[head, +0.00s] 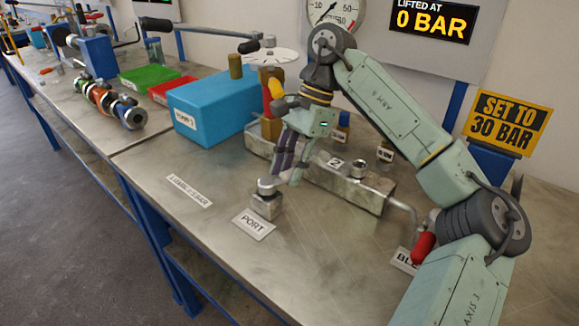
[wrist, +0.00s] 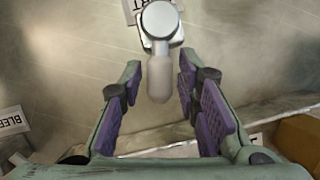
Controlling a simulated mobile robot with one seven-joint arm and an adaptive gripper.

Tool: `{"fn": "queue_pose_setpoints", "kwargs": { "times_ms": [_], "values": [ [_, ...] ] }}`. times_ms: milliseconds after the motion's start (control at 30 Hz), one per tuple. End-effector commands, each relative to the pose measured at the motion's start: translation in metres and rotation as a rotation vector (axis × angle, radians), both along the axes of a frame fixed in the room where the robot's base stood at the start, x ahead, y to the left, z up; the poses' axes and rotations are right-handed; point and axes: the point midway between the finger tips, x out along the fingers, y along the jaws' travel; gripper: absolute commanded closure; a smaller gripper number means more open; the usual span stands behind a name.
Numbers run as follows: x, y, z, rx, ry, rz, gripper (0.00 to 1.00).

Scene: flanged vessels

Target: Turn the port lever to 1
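The port lever is a grey metal handle on a round hub (head: 268,187), mounted on a small block (head: 266,206) behind the PORT label (head: 254,224). In the wrist view the lever's rounded handle (wrist: 160,80) points from the hub down the picture, between my fingers. My gripper (head: 286,178) points down just behind the hub. In the wrist view my gripper (wrist: 160,68) is open, with purple pads on both sides of the handle and visible gaps. A plate marked 2 (head: 336,162) sits on the metal manifold. I cannot see a 1 mark clearly.
The metal manifold (head: 350,188) lies right behind my gripper, with a pipe on its right. A red bleed handle (head: 424,245) is near my arm. A blue box (head: 212,108) stands to the left. The bench front is mostly clear.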

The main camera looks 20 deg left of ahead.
Motion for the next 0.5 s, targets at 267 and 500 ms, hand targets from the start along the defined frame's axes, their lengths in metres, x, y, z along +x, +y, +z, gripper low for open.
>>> {"fn": "queue_pose_setpoints", "kwargs": {
  "times_ms": [267, 500],
  "values": [
    [0.0000, 0.0000, -0.0003, 0.000, 0.000, -0.001, 0.59],
    [0.0021, -0.0011, 0.0049, 0.000, 0.000, -0.002, 0.59]
  ]
}}
